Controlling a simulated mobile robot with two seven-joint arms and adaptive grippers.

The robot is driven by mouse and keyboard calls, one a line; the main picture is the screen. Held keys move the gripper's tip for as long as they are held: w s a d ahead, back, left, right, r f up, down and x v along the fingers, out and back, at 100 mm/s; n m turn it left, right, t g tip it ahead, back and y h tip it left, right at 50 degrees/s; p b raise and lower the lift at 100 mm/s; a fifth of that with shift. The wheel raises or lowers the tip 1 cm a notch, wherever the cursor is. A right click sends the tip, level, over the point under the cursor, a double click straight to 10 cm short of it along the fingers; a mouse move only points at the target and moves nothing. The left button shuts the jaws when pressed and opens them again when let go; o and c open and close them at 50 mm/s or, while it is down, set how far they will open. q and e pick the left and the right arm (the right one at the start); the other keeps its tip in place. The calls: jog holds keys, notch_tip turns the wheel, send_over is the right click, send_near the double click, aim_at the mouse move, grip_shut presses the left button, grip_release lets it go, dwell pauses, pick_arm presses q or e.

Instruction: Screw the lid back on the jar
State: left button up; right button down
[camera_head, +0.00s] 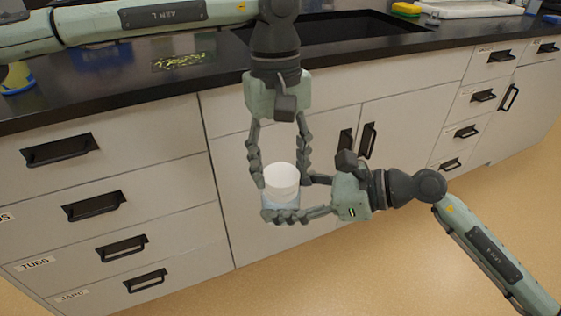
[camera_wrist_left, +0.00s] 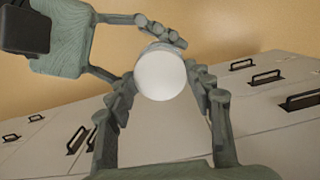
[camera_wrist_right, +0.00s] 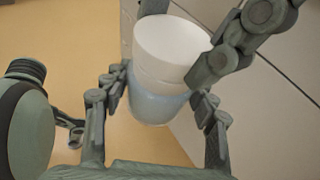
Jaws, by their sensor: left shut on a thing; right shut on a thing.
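The white round lid (camera_head: 281,172) sits on top of the pale blue jar (camera_head: 275,202), held in the air in front of the cabinets. My left gripper (camera_head: 279,177) reaches down from above, its fingers on both sides of the lid. My right gripper (camera_head: 289,200) comes from the right, shut around the jar's body below. In the left wrist view the lid (camera_wrist_left: 161,73) hides most of the jar. In the right wrist view the lid (camera_wrist_right: 172,42) stands above the jar (camera_wrist_right: 155,103), roughly in line with it. I cannot tell how far the threads engage.
The dark countertop (camera_head: 130,92) with a sink (camera_head: 330,35) lies behind. A yellow-green patterned sheet (camera_head: 180,61) lies on it; a yellow and blue item (camera_head: 18,80) stands at far left. Drawers (camera_head: 95,155) with protruding handles are close behind the hands. The floor (camera_head: 400,275) in front is clear.

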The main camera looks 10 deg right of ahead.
pick_arm(q)
jog(key=m, duration=0.5)
jog(key=shift+d+y, duration=0.1)
jog(key=shift+y, duration=0.2)
jog(key=m, duration=0.2)
jog(key=shift+m, duration=0.4)
jog(key=m, duration=0.4)
jog(key=shift+m+t+y, duration=0.3)
jog(key=shift+m+y, duration=0.1)
jog(key=m, duration=0.3)
jog(key=shift+m, duration=0.3)
jog(key=o, duration=0.7)
